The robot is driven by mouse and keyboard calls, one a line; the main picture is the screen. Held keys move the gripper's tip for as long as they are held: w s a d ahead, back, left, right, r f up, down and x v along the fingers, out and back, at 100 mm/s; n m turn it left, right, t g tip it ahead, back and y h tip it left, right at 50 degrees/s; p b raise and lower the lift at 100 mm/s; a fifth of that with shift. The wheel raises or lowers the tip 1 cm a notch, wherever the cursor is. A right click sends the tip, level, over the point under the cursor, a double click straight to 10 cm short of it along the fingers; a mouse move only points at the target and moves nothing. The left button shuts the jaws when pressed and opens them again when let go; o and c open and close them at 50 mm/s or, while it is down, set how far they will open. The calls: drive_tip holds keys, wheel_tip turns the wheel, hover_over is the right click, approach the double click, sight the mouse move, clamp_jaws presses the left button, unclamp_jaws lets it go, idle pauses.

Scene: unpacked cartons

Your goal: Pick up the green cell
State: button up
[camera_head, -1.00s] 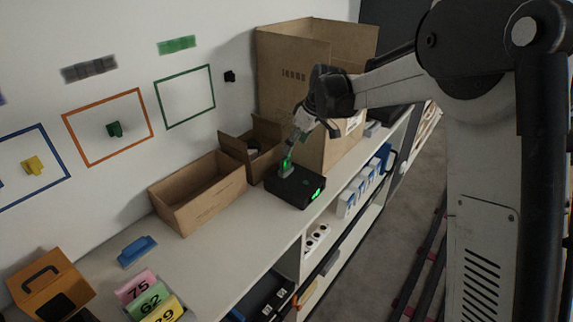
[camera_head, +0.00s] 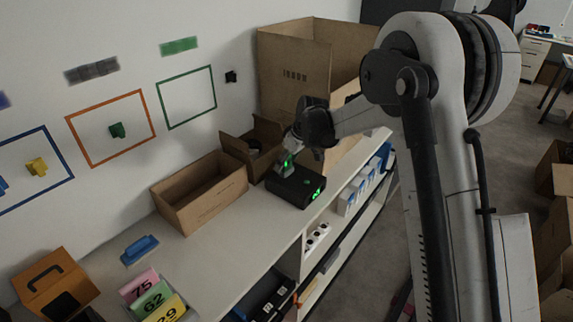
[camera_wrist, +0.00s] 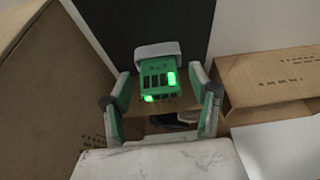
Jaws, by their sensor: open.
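The green cell (camera_wrist: 157,82), with a grey cap and two lit green patches, sits between the fingers of my open gripper (camera_wrist: 158,90) in the wrist view. I cannot tell whether either finger touches it. In the head view the gripper (camera_head: 291,152) is low over a black box (camera_head: 296,188) with a lit green display. The cell shows there only as a small green glow (camera_head: 286,164) at the box's top, mostly hidden by the gripper.
An empty carton (camera_head: 192,204) and a smaller carton (camera_head: 236,147) stand left of the black box. A tall carton (camera_head: 293,71) stands behind. A blue handled object (camera_head: 139,249) and numbered cards (camera_head: 153,299) lie nearer on the shelf top.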

clamp_jaws()
idle(0.3)
drive_tip(key=shift+r, duration=0.55)
drive_tip(key=r, duration=0.2)
drive_tip(key=s+a+r+b, duration=0.1)
drive_tip(key=shift+r, duration=0.35)
drive_tip(key=s+a+r+b, duration=0.1)
drive_tip(key=s+a+r, duration=0.5)
drive_tip(key=s+a, duration=0.1)
drive_tip(key=shift+s+r, duration=0.15)
drive_tip(key=shift+s, duration=0.15)
